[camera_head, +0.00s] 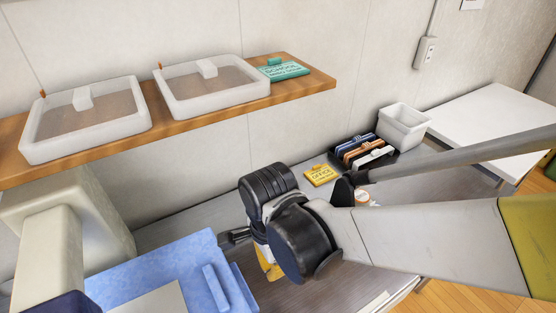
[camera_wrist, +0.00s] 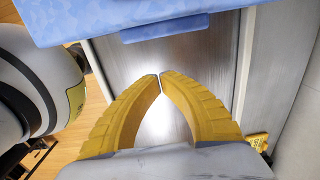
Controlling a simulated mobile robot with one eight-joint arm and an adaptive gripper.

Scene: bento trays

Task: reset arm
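My gripper (camera_head: 270,268) is partly hidden behind my own dark wrist joint in the head view, over the grey counter and just right of the blue block. In the wrist view my gripper (camera_wrist: 160,77) shows two yellow ribbed fingers with their tips together. Nothing is seen between them. Bare grey counter (camera_wrist: 125,55) lies beyond the fingertips. My arm reaches in from the right of the head view.
The blue block (camera_head: 165,262) is close left of my gripper; it spans the top of the wrist view (camera_wrist: 130,15). A wooden shelf (camera_head: 325,80) holds two lidded trays (camera_head: 85,125) (camera_head: 210,95) and a green sign (camera_head: 283,71). A yellow sign (camera_head: 320,175), black rack (camera_head: 370,165) and white bin (camera_head: 402,128) stand behind.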

